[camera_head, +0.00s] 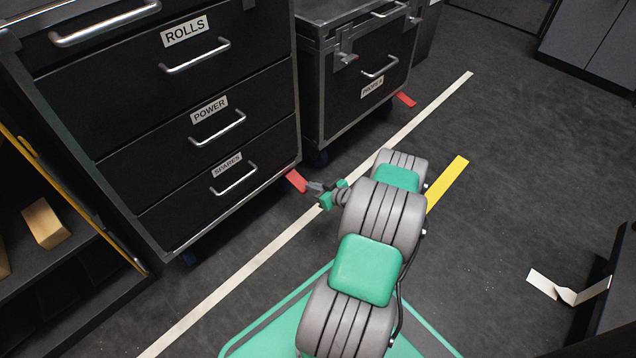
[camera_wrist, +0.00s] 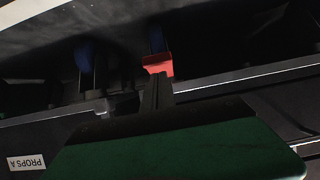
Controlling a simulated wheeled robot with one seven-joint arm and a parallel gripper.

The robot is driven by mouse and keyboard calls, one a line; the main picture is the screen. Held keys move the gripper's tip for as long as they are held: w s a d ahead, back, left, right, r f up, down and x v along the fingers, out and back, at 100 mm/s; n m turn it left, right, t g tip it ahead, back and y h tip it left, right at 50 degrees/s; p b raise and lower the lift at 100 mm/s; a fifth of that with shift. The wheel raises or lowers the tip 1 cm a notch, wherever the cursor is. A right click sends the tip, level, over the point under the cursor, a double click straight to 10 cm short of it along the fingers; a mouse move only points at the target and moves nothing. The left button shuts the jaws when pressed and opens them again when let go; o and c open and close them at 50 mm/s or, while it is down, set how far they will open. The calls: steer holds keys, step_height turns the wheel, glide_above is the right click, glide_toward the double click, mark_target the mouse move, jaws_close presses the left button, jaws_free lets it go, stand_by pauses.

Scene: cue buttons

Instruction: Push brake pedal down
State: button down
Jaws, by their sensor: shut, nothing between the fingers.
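A red brake pedal (camera_head: 296,181) sticks out low at the right front corner of the left drawer cabinet, just above the floor. My gripper (camera_head: 311,186) is shut and empty, close at the pedal's right side in the head view. In the wrist view the red pedal (camera_wrist: 157,61) is straight ahead of the shut fingertips (camera_wrist: 157,80), which overlap its near edge. I cannot tell whether they touch it. A second red pedal (camera_head: 405,99) sits under the right cabinet, away from my gripper.
The left drawer cabinet (camera_head: 130,115) and right cabinet (camera_head: 345,105) stand on blue casters. A white floor line (camera_head: 250,262) runs past their fronts, with a yellow strip (camera_head: 447,183) to the right. An open shelf (camera_head: 90,275) is at left. Dark floor at right is mostly clear.

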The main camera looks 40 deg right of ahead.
steer(key=shift+s+f, duration=0.1)
steer(key=shift+f, duration=1.25)
step_height(320, 180, up, 5)
steer(key=p, duration=0.4)
steer(key=s+d+p, duration=0.1)
steer(key=s, duration=1)
steer(key=shift+f+p, duration=0.35)
steer(key=shift+w+d, duration=0.1)
